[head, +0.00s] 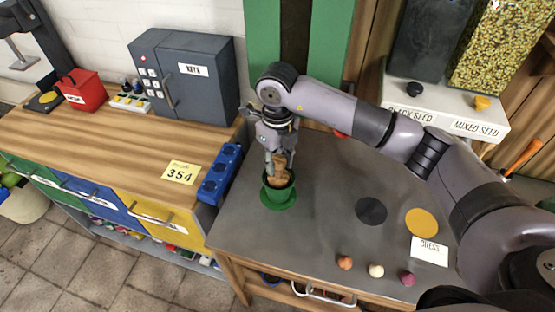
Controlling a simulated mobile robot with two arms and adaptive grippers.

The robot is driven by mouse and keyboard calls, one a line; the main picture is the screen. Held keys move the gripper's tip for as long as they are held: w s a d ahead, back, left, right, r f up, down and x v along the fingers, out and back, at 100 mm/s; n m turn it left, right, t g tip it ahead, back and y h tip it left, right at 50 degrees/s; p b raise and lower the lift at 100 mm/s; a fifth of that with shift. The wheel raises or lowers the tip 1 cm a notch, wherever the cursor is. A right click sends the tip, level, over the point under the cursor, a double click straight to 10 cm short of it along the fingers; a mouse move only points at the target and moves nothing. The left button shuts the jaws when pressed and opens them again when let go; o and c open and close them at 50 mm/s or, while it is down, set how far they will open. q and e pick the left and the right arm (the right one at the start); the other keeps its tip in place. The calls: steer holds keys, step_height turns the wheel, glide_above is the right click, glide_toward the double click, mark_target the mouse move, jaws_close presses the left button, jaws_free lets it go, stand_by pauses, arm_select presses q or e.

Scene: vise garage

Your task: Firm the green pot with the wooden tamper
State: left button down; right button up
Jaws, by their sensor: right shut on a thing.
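The green pot (279,190) stands upright on a green saucer (278,205) at the left part of the grey bench top. My right gripper (277,165) points down over the pot and is shut on the wooden tamper (278,176). The tamper's brown lower part is at the pot's mouth, and its bottom end is hidden by the rim. I cannot tell whether it touches the soil inside. My left gripper is out of view.
A blue socket strip (220,174) lies left of the pot. A black disc (371,211), a yellow disc (421,222), a cress card (429,251) and three small balls (376,270) lie to the right. A grey key cabinet (186,75) stands at the back left.

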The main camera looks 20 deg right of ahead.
steer(key=shift+f+b, duration=0.4)
steer(key=shift+f, duration=0.15)
steer(key=shift+s+f, duration=0.1)
stand_by(1.8)
steer(key=shift+r+p, duration=0.45)
steer(key=shift+r, duration=0.8)
steer(key=shift+r+p, duration=1.1)
steer(key=shift+r, duration=1.25)
steer(key=shift+r, duration=0.1)
step_height(320, 180, up, 6)
steer(key=p, duration=0.2)
steer(key=shift+p, duration=0.35)
steer(key=shift+f, duration=0.2)
